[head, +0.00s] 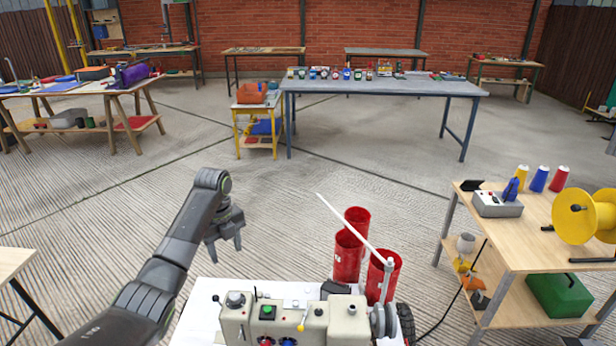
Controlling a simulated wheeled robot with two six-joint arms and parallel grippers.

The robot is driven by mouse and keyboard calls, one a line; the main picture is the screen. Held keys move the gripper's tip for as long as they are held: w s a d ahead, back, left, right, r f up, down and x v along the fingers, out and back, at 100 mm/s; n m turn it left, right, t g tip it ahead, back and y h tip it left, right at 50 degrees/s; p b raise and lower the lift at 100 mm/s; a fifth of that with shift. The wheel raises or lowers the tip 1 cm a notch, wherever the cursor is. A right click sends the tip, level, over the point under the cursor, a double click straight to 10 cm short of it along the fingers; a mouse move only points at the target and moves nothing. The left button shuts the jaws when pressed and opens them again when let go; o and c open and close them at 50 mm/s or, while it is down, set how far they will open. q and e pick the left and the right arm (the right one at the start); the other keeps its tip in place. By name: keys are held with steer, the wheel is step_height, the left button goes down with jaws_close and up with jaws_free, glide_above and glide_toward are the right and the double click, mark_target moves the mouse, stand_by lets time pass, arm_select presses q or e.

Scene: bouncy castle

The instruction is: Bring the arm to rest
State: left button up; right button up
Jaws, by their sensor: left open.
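My left arm comes in from the lower left and bends down at its wrist. My left gripper (226,248) hangs with its fingers pointing down and apart, with nothing between them. The gripper appears clear of the machine, touching nothing I can see. My right gripper does not show.
Three red cylinders (348,252) stand behind the machine, with a thin white rod (345,222) slanting across them. A wooden workbench (520,240) with a yellow reel (572,215) is at the right. A long grey table (400,86) stands farther back. The floor between is open.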

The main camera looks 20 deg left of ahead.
arm_select(q)
steer(key=s+d+f+n+t, duration=0.1)
steer(key=s+d+f+n, duration=0.1)
steer(key=s+f+n, duration=0.45)
steer(key=s+d+f+n, duration=0.3)
steer(key=s+f+n, duration=0.1)
steer(key=s+f, duration=0.5)
steer(key=s+d+r+n+t+y, duration=0.1)
steer(key=s+r+n, duration=0.2)
steer(key=s+n, duration=0.6)
steer(key=s+d+r+n+t+y, duration=0.15)
steer(key=s+n, duration=0.35)
steer(key=s, duration=0.9)
step_height(320, 180, down, 24)
steer(key=a+g+h, duration=0.1)
steer(key=a, duration=0.1)
steer(key=s+d+f+g, duration=0.1)
steer(key=s+d+f, duration=0.1)
steer(key=s+f, duration=1.3)
steer(key=shift+f, duration=0.45)
